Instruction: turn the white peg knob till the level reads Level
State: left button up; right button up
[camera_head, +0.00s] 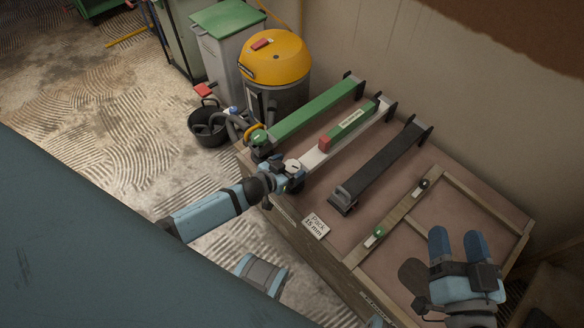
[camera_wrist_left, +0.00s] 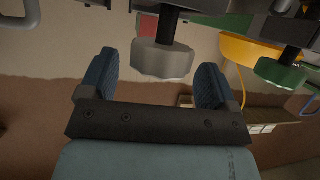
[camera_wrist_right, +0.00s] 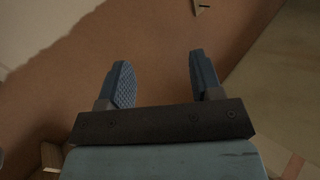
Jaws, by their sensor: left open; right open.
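The white peg knob (camera_head: 292,166) is at the near end of a white rail (camera_head: 318,156). In the left wrist view the white knob (camera_wrist_left: 162,62) appears large, between and just beyond the fingertips. My left gripper (camera_head: 288,182) is open around or just short of it; I cannot tell whether a finger touches. A green level box (camera_head: 348,121) with a red end and a pale label lies on the white rail; its label is too small to read. My right gripper (camera_head: 459,243) is open and empty over the crate's right part; it also shows in the right wrist view (camera_wrist_right: 160,75).
A green rail with a green knob (camera_head: 258,137) lies left of the white one, a dark rail (camera_head: 384,167) right. A "Pack 15 mm" card (camera_head: 315,226) lies in front. A yellow vacuum (camera_head: 275,58) and black bucket (camera_head: 208,124) stand beyond. Wooden battens frame the right side.

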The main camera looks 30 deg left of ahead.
pick_arm(q)
jog(key=shift+x, duration=0.85)
pick_arm(e)
jog(key=shift+a+r, duration=0.1)
jog(key=shift+r, duration=0.45)
pick_arm(q)
jog(key=shift+c, duration=0.5)
jog(key=c, duration=0.8)
jog(key=shift+r, duration=0.1)
pick_arm(e)
jog(key=shift+r, duration=0.1)
